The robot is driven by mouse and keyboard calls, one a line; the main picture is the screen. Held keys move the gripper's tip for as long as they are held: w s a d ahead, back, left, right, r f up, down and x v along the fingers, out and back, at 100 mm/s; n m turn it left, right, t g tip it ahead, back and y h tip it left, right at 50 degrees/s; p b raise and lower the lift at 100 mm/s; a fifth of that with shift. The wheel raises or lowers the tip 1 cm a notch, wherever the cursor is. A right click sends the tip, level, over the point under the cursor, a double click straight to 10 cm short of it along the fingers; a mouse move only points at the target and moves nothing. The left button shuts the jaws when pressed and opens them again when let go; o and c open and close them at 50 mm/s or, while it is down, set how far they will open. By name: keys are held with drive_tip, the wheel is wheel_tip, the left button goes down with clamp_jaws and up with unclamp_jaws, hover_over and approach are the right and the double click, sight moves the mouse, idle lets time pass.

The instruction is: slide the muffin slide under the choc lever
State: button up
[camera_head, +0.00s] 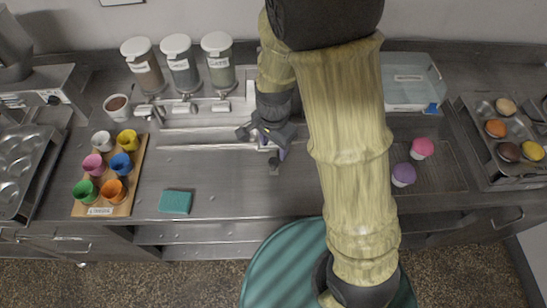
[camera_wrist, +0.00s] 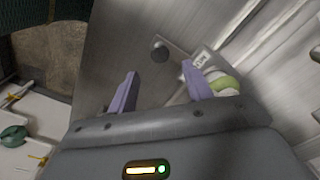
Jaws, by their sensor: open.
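Three labelled dispensers, the left (camera_head: 143,66), middle (camera_head: 182,63) and right (camera_head: 219,60), stand at the back with grey levers below. Their labels are too small to read surely, so I cannot tell which lever is choc. Two pale rails (camera_head: 205,146) run left to right in front of them. My gripper (camera_head: 272,147) is open at the rails' right end, its purple fingers apart. In the wrist view a dark round knob (camera_wrist: 160,50) shows ahead, between and beyond the fingertips. A green-and-white round thing (camera_wrist: 222,85), perhaps the muffin, sits beside the right finger, partly hidden. The slide is mostly hidden by my gripper.
A wooden rack (camera_head: 137,185) of coloured cups and a teal sponge (camera_head: 175,202) lie front left. A brown-filled cup (camera_head: 117,107) stands near the left lever. Pink (camera_head: 422,148) and purple (camera_head: 403,174) muffins are right of my arm.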

sight(274, 160)
wheel_tip(274, 160, down, 7)
drive_tip(key=shift+f, duration=0.1)
idle(0.3)
clamp_jaws()
